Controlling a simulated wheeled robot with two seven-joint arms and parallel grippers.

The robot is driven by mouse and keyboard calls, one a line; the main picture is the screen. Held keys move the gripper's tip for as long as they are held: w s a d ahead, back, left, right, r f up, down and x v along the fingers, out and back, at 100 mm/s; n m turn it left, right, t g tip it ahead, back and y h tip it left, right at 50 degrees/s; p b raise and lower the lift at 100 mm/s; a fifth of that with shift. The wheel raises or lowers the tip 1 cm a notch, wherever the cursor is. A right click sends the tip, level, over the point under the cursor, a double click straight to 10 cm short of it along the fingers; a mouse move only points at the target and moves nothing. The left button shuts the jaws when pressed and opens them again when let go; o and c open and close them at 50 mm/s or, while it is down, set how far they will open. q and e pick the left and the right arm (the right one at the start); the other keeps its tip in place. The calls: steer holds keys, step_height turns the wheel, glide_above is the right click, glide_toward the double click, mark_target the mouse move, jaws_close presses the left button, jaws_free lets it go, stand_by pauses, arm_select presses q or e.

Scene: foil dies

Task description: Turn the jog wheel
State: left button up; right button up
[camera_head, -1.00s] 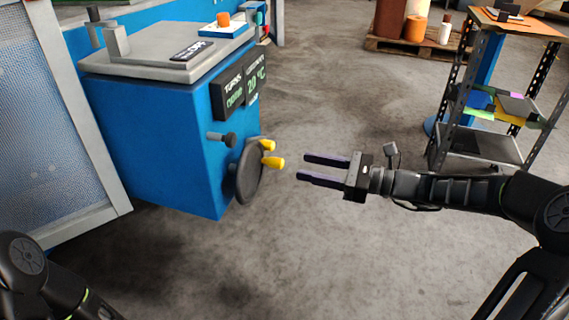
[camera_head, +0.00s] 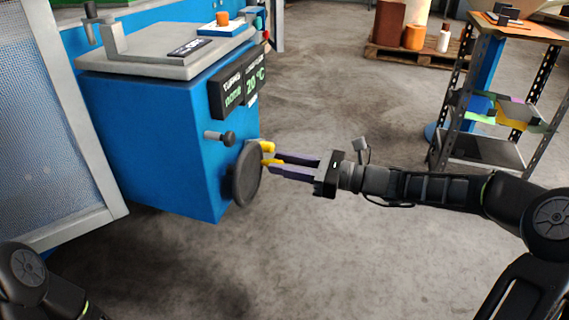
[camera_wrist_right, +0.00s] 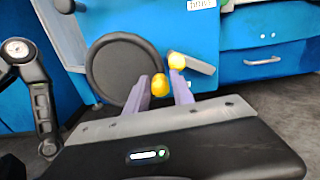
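The jog wheel is a dark round disc (camera_head: 247,174) on the side of a blue machine; it also shows in the right wrist view (camera_wrist_right: 115,68). A yellow handle (camera_wrist_right: 159,85) lies between the fingers of my right gripper (camera_head: 276,163). A second yellow knob (camera_wrist_right: 177,60) shows at the tip of the right-hand finger in the wrist view. The fingers are a small gap apart around the handle; I cannot tell whether they press on it. My left gripper is out of view; only part of its arm shows at the lower left.
The blue machine (camera_head: 150,140) carries two dark displays (camera_head: 232,87) with green text, and a dark knob (camera_head: 228,138) above the wheel. A metal shelf rack (camera_head: 480,150) and a pallet (camera_head: 425,55) with containers stand at the right. The floor below is clear.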

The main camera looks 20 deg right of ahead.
jaws_close()
steer(key=shift+w+d, duration=0.1)
stand_by(0.9)
